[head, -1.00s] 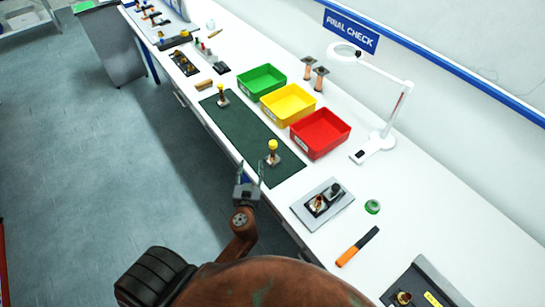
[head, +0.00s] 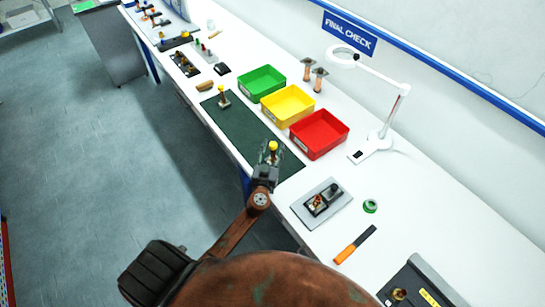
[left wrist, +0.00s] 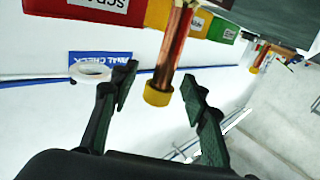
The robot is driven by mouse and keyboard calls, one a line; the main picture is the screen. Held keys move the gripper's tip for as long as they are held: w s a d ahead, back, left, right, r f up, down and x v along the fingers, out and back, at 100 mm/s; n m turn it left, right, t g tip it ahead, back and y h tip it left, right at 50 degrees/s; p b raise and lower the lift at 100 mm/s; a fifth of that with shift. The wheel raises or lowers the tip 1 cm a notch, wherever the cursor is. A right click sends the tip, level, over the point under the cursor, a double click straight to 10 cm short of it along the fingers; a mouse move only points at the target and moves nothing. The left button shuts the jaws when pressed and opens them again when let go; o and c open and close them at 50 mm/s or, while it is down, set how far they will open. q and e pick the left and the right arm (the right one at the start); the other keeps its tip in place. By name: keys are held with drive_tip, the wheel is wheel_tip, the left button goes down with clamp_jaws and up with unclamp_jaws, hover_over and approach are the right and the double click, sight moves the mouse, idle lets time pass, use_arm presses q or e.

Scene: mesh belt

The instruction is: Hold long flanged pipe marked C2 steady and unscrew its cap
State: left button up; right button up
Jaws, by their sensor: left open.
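A copper pipe with a yellow cap (head: 273,147) stands upright near the front end of the dark green mat (head: 240,133). In the left wrist view the copper pipe (left wrist: 174,48) and its yellow cap (left wrist: 158,94) lie between my left gripper's fingers. My left gripper (head: 271,157) is open around the capped end, with a gap visible on each side. A second yellow-capped pipe (head: 222,98) stands at the mat's far end. I cannot read a C2 mark on either pipe. My right gripper is not in view.
Green (head: 262,83), yellow (head: 288,105) and red (head: 319,133) bins line the mat's right side. A grey plate with fittings (head: 322,203), green tape (head: 370,206) and an orange-handled tool (head: 350,250) lie nearer.

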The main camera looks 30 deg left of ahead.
use_arm(q)
clamp_jaws()
idle(0.6)
idle(0.4)
